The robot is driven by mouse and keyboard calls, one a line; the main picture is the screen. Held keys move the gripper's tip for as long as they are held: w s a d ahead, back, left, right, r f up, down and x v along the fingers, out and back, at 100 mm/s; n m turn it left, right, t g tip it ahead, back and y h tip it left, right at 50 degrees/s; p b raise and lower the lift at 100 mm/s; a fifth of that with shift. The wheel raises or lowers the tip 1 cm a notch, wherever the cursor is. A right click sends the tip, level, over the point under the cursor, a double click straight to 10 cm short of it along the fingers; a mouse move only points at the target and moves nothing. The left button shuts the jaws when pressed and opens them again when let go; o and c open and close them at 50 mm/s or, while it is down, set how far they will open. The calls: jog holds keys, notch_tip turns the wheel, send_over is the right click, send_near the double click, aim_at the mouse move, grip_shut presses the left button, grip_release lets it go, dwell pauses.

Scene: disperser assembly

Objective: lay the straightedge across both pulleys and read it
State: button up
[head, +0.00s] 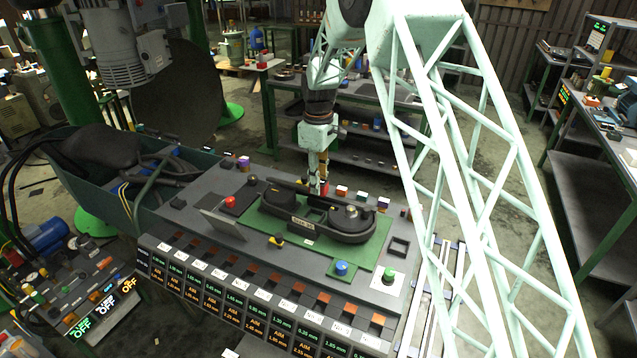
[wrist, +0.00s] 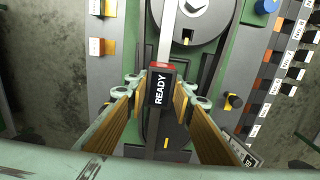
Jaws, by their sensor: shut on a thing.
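The straightedge (wrist: 171,35) is a pale strip with a dark block marked READY and a red end. My gripper (wrist: 160,92) is shut on this block; in the head view my gripper (head: 321,178) hangs over the back edge of the belt drive. The strip runs up the wrist view over one large dark pulley (wrist: 208,22), left of its hub. The other pulley (wrist: 160,150) shows below the block, between my fingers. In the head view the pulleys are at left (head: 279,198) and right (head: 351,226), inside a black belt. I cannot tell whether the strip touches either pulley.
The drive sits on a green plate (head: 262,230) on a grey bench. A blue button (head: 341,268), a green button (head: 388,274) and a red button (head: 230,202) stand around it. Rows of labelled displays (head: 240,308) line the front. Coloured blocks stand along the back edge.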

dwell(0.4)
jog(key=o, duration=1.2)
jog(key=shift+o, duration=0.2)
jog(key=shift+r, duration=0.1)
notch_tip(320, 180, up, 12)
dwell(0.7)
